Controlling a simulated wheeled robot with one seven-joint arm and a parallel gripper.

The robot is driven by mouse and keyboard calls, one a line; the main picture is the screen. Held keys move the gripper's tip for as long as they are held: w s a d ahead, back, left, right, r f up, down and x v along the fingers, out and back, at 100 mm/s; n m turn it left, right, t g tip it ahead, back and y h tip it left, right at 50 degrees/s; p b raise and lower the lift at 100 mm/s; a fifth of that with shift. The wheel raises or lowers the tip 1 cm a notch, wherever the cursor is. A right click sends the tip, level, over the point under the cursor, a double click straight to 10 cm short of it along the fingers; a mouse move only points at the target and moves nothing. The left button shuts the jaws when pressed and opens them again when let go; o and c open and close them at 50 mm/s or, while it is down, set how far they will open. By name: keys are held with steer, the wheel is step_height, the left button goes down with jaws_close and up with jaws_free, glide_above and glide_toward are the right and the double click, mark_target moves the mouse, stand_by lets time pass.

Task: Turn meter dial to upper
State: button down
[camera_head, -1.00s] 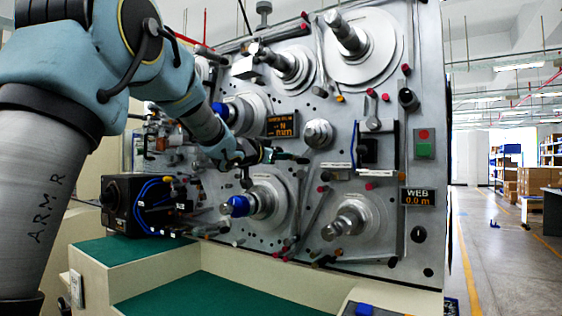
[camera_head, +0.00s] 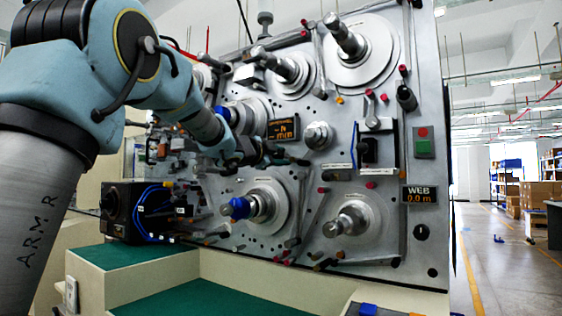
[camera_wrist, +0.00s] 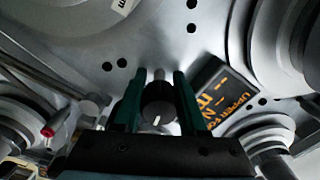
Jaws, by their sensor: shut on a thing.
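The meter dial (camera_wrist: 158,103) is a round black knob with a white mark, seen in the wrist view. The mark sits on its lower side in that picture. My gripper (camera_wrist: 160,76) has its two dark green fingers on either side of the knob, shut on it. In the head view my gripper (camera_head: 272,155) is at the panel face, where the knob is hidden. The meter display (camera_wrist: 212,92) is right of the fingers, with orange lettering that seems to include "UPPER". It also shows above my gripper in the head view (camera_head: 283,131), too small to read clearly.
The grey machine panel (camera_head: 335,100) carries several spindles, rods and discs around my gripper. A spindle with a blue collar (camera_head: 236,208) is just below. A black box with blue cables (camera_head: 122,208) stands at lower left. A green-topped ledge (camera_head: 190,300) runs in front.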

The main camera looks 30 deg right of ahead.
steer(key=shift+m, duration=0.4)
steer(key=shift+c, duration=2.3)
jaws_free()
steer(key=shift+a, duration=0.1)
steer(key=b+v, duration=0.2)
steer(key=v, duration=0.8)
steer(key=shift+s+a, duration=0.15)
steer(key=shift+a, duration=0.15)
